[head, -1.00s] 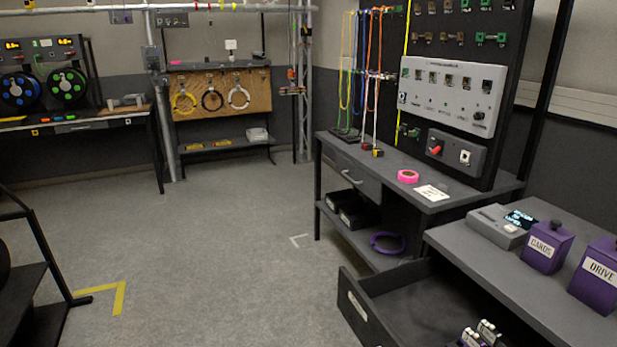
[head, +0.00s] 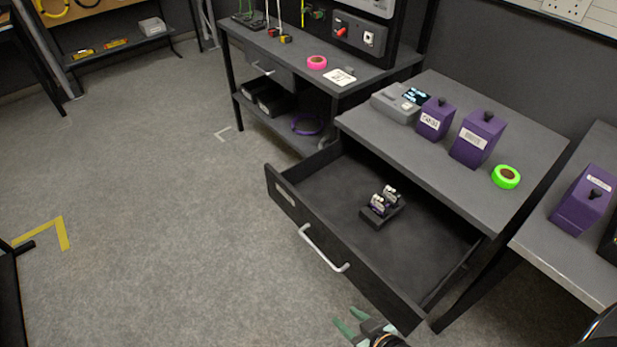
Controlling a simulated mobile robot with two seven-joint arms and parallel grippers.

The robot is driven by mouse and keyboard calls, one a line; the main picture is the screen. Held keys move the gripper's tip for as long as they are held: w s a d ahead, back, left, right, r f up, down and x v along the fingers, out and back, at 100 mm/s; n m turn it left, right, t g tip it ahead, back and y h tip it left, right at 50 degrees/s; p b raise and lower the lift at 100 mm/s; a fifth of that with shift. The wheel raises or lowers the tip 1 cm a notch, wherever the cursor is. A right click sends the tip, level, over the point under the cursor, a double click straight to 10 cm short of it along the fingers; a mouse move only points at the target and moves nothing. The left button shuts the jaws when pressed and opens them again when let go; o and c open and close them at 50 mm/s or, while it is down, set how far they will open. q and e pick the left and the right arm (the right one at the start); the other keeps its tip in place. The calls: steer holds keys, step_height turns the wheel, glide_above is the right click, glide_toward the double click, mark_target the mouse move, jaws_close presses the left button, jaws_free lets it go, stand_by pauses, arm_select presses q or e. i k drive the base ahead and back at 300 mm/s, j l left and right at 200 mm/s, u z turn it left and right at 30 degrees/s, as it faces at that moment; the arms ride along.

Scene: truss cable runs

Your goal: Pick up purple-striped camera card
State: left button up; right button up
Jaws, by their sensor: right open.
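Two small white-topped cards with purple on them stand in a dark holder (head: 384,215) inside the open drawer (head: 320,205). The nearer card (head: 377,204) and the farther card (head: 389,194) stand side by side. Their stripes are too small to tell apart. My right gripper (head: 352,325) is at the bottom edge, in front of the drawer and apart from it. Its greenish fingers are open and empty. My left gripper is not in view.
The desk above the drawer carries a grey device (head: 398,103), a purple CARDS box (head: 435,120), a second purple box (head: 478,140) and green tape (head: 506,176). The drawer's front with its handle (head: 322,250) juts into the aisle.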

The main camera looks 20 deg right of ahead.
mark_target(380, 208)
steer(key=z, duration=1.15)
